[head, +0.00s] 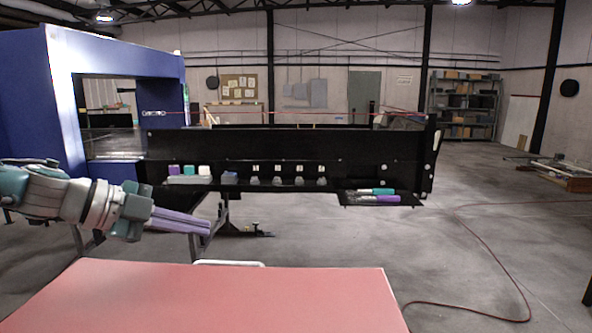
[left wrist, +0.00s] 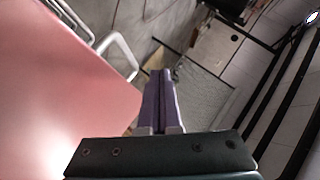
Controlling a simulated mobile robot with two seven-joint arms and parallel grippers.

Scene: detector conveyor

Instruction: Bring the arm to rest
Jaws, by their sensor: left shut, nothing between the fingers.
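My left arm comes in from the left in the head view. Its gripper (head: 208,228) has long purple fingers, shut together and empty, pointing right and slightly down. The fingers hang in the air beyond the far left part of the pink-red table top (head: 230,300), in front of the black conveyor. In the left wrist view the purple fingers (left wrist: 165,78) lie side by side with nothing between them, to the right of the table edge. My right gripper is not in view.
A black conveyor frame (head: 250,146) spans the middle, with small coloured blocks on its ledge and pens on a lower shelf (head: 410,199). A blue detector housing (head: 120,52) stands at left. A white rail (head: 230,264) runs along the table's far edge. The table top is bare.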

